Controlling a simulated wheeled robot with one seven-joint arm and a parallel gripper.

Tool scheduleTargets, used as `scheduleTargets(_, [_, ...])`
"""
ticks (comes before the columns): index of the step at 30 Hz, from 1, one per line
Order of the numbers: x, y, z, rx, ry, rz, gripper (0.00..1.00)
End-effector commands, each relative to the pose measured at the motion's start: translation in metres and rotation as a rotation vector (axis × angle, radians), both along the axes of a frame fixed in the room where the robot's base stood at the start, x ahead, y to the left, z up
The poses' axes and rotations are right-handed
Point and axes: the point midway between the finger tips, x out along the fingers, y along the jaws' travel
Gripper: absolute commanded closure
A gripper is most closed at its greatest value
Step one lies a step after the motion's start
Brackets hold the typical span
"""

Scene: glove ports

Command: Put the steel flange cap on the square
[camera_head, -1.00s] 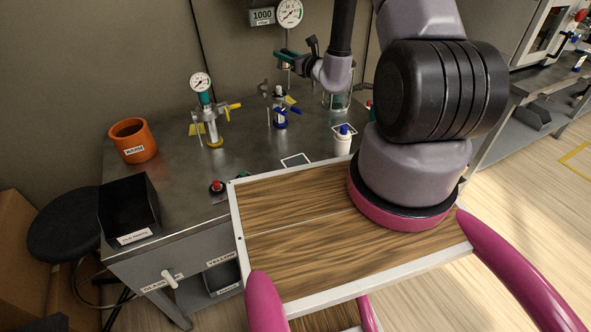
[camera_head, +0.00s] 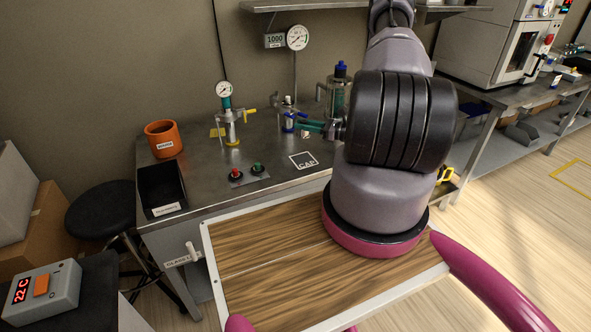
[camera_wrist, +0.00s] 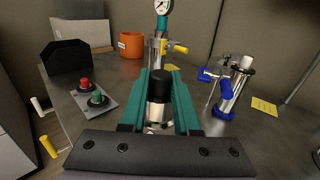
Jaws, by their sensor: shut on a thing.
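My gripper (camera_wrist: 157,90) has its teal fingers shut on a steel piece with a black knob, seemingly the steel flange cap (camera_wrist: 158,87). In the head view my gripper (camera_head: 309,125) is over the bench, beside the blue-handled valve fitting and behind the square. The held cap is too small to make out clearly there. The white-outlined square (camera_head: 303,160), marked CAP, lies bare on the steel bench top in front of my gripper. The square is not visible in the wrist view.
A gauge post (camera_head: 231,125) and blue-handled valve (camera_head: 288,115) stand left of my gripper; a blue-topped vessel (camera_head: 338,92) stands behind. Red and green buttons (camera_head: 247,174), an orange pot (camera_head: 163,139) and a black bin (camera_head: 162,188) are farther left. Bare bench surrounds the square.

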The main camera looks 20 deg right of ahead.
Motion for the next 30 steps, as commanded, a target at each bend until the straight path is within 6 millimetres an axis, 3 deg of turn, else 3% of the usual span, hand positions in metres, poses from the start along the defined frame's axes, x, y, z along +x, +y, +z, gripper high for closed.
scheduleTargets(9, [-0.006, -0.004, -0.050, 0.002, 0.002, 0.015, 1.00])
scheduleTargets(17, [-0.006, -0.004, -0.073, 0.001, 0.001, 0.014, 1.00])
scheduleTargets(23, [-0.006, -0.004, -0.102, 0.001, 0.001, 0.014, 1.00])
scheduleTargets(30, [-0.005, -0.004, -0.104, 0.000, 0.000, 0.014, 1.00])
